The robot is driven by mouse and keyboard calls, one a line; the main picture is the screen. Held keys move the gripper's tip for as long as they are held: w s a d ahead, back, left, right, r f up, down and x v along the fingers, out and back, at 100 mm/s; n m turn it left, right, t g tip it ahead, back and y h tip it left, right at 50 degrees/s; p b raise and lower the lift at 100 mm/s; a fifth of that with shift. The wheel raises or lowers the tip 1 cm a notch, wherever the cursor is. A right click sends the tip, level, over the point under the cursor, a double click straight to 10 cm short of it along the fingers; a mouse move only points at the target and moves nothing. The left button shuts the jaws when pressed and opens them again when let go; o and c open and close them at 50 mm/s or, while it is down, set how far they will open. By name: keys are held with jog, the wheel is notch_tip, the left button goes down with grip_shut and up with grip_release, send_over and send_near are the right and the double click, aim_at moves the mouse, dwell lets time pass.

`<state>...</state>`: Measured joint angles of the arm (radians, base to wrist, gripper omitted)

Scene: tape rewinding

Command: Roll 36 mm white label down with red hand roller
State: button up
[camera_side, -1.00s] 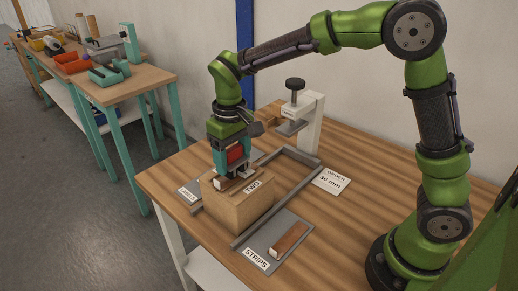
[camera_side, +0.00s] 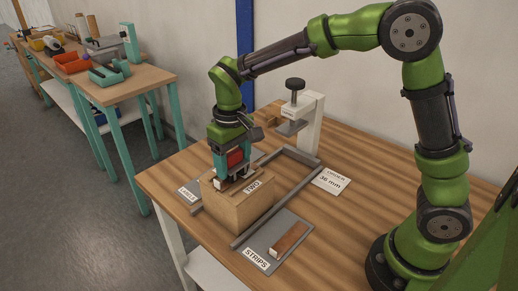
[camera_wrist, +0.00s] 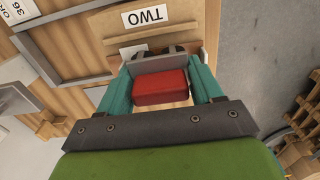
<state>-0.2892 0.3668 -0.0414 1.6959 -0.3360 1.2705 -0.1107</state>
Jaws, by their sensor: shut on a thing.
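My gripper (camera_side: 232,181) is shut on the red hand roller (camera_wrist: 160,87), which also shows between the teal fingers in the side view (camera_side: 235,159). It points down over the top of a cardboard box (camera_side: 240,208) marked TWO. A piece of the white label (camera_wrist: 132,50) shows on the box top beside the fingertips in the wrist view. Most of the label is hidden by the roller and fingers. Whether the roller touches the label cannot be told.
A grey rail frame (camera_side: 290,195) runs beside the box. A white clamp stand (camera_side: 310,125) with a black knob stands behind. The STRIPS mat (camera_side: 285,225) holds a brown strip piece (camera_side: 290,238). An order card (camera_side: 331,181) reads 36 mm.

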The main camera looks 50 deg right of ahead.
jog(key=shift+f, duration=0.15)
dwell(0.4)
jog(key=shift+a, duration=0.1)
jog(key=shift+a, duration=0.3)
jog(key=shift+d, duration=0.85)
jog(key=shift+a, duration=0.15)
